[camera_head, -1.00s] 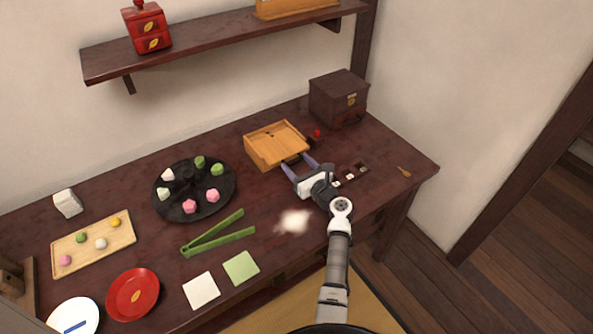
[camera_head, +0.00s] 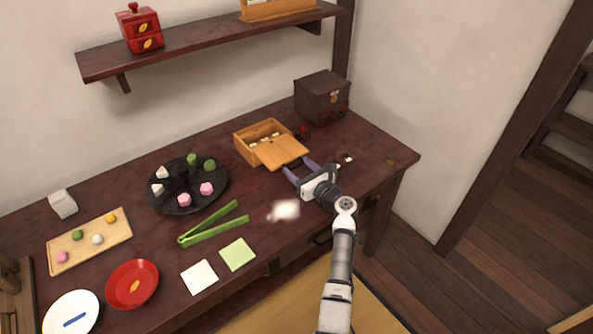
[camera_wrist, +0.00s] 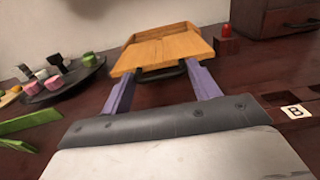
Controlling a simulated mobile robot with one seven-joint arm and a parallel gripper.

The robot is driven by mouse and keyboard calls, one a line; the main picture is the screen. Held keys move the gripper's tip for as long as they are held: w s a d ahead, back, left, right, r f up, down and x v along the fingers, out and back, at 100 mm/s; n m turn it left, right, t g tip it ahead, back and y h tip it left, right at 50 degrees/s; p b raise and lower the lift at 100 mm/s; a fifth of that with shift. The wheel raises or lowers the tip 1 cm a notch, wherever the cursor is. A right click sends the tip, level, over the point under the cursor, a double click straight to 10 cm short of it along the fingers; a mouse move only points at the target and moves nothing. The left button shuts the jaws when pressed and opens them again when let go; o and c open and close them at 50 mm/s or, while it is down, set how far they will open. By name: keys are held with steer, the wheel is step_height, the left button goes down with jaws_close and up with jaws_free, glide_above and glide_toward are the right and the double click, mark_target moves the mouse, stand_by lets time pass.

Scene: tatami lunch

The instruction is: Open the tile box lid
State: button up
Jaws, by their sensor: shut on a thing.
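The wooden tile box (camera_head: 242,147) stands at the back middle of the dark table. Its flat lid (camera_head: 283,151) is slid partly out towards me and juts past the box's front. The back part of the box is uncovered and shows pale tiles (camera_head: 264,138) inside. My gripper (camera_head: 302,170) is at the lid's front edge. In the wrist view its purple fingers flank the lid's dark handle (camera_wrist: 161,73), and the jaws are shut on it. The lid (camera_wrist: 165,50) fills the upper middle of that view.
A dark wooden chest (camera_head: 322,97) stands behind to the right, with a small red-topped thing (camera_head: 303,131) beside the tile box. A black round tray of sweets (camera_head: 184,206) and green tongs (camera_head: 215,226) lie to the left. Small tiles lie right of my gripper.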

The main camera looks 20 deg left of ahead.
steer(key=shift+w+d, duration=0.15)
steer(key=shift+d, duration=0.05)
steer(key=o, duration=1.1)
steer(key=shift+a, duration=0.1)
steer(key=b+v, duration=0.2)
steer(key=v, duration=1.2)
steer(key=shift+a, duration=0.1)
